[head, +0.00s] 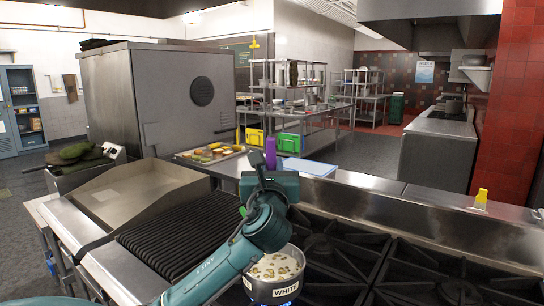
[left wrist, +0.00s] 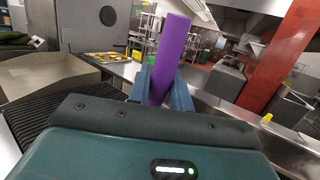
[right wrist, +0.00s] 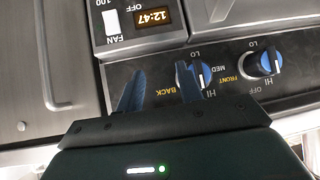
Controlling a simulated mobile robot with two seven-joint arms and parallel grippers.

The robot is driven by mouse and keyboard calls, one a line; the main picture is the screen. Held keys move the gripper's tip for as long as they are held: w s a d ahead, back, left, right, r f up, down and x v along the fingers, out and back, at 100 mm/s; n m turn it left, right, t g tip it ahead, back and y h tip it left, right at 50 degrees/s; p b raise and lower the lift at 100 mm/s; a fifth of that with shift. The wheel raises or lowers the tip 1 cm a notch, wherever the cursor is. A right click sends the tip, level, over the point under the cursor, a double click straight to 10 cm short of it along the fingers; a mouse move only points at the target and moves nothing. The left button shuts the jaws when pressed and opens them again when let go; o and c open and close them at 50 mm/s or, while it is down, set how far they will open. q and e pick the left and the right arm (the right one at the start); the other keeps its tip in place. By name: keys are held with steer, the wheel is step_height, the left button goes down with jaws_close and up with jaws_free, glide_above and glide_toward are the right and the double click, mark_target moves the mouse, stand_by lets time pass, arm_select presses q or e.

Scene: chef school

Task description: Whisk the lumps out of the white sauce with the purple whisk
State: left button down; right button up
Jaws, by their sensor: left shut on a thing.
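My left gripper (head: 267,178) is shut on the purple whisk (head: 270,150). The whisk's purple handle (left wrist: 171,52) stands up between the two fingers (left wrist: 160,88) in the left wrist view, leaning slightly right. The pot of white sauce (head: 275,290), labelled WHITE, sits on the stove below my left arm. Pale sauce (head: 275,266) with several brownish lumps shows in it. My arm hides the whisk's lower end, so I cannot tell whether it touches the sauce. My right gripper (right wrist: 160,85) is open, with its fingers apart in front of the control panel.
Black burner grates (head: 430,280) lie right of the pot, and a ribbed grill (head: 165,235) lies left. A yellow bottle (head: 480,199) stands on the back ledge. A food tray (head: 210,153) stands behind. A blue knob (right wrist: 205,75) is close to my right finger.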

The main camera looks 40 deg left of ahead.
arm_select(q)
steer(key=shift+s+f+b, duration=0.1)
steer(key=shift+f+b, duration=0.5)
steer(key=shift+f, duration=0.15)
steer(key=shift+s+d+f+b, duration=0.15)
steer(key=shift+f+b, duration=0.7)
steer(key=shift+b, duration=0.05)
steer(key=shift+f, duration=0.25)
steer(key=shift+w+a+f+b, duration=0.2)
steer(key=shift+f+b, duration=0.25)
steer(key=shift+f, duration=0.5)
steer(key=shift+w+a+f+b, duration=0.15)
steer(key=shift+f+b, duration=0.35)
steer(key=shift+f, duration=0.4)
steer(key=shift+w+a+f+b, duration=0.15)
steer(key=shift+f+b, duration=0.3)
steer(key=shift+f, duration=0.5)
arm_select(e)
steer(key=shift+w+a+f+t+y, duration=0.25)
steer(key=shift+a+f+y, duration=0.1)
steer(key=shift+a, duration=0.2)
steer(key=shift+w+a+f+t+y, duration=0.25)
steer(key=shift+a+f, duration=0.1)
steer(key=shift+a, duration=0.15)
arm_select(q)
steer(key=shift+d, duration=0.15)
arm_select(e)
steer(key=shift+w+r, duration=0.1)
steer(key=shift+r, duration=0.05)
